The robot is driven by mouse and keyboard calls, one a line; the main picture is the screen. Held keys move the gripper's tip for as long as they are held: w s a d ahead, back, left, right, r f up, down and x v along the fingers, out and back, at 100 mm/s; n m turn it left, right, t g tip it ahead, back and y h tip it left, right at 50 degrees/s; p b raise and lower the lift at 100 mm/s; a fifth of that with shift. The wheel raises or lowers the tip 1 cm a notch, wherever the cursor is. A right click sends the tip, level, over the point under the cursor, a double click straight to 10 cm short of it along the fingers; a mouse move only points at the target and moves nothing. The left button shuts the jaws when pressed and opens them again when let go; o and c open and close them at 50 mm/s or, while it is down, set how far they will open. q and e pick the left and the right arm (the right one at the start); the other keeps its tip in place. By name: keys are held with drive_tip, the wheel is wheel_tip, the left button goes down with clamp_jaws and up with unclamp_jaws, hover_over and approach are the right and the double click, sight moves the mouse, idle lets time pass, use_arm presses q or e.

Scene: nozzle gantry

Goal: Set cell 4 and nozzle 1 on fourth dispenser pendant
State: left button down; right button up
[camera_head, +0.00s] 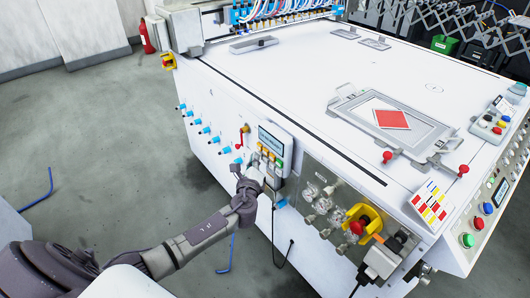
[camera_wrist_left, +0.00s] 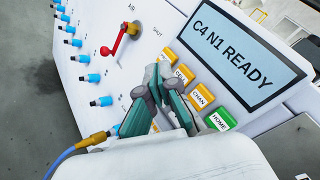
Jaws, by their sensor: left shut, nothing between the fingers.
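The dispenser pendant (camera_head: 284,133) is on the white machine's near side. In the left wrist view its screen (camera_wrist_left: 236,58) reads "C4 N1 READY". Below the screen is a row of orange buttons, one marked CHAN (camera_wrist_left: 201,95), and a green HOME button (camera_wrist_left: 220,120). My left gripper (camera_head: 262,172) is shut and empty at the pendant's lower edge. In the left wrist view its fingertips (camera_wrist_left: 158,82) are in front of the left end of the button row and partly cover it. I cannot tell whether they touch a button. My right gripper is not in view.
A red lever (camera_wrist_left: 119,45) and several blue fittings (camera_head: 205,130) are left of the pendant. A red knob on a yellow mount (camera_head: 361,223) is to its right. A gantry with blue nozzles (camera_head: 285,10) is at the back. Grey floor (camera_head: 90,130) lies open at left.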

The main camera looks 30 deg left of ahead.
use_arm(q)
drive_tip(key=shift+s+a+p, duration=0.15)
drive_tip(key=shift+s+a, duration=0.15)
drive_tip(key=shift+s, duration=0.35)
drive_tip(key=shift+s+a+p, duration=0.1)
drive_tip(key=shift+s+a, duration=0.15)
drive_tip(key=shift+s, duration=0.45)
drive_tip(key=shift+s+a+p, duration=0.15)
drive_tip(key=shift+s+a, duration=0.15)
drive_tip(key=shift+s, duration=0.35)
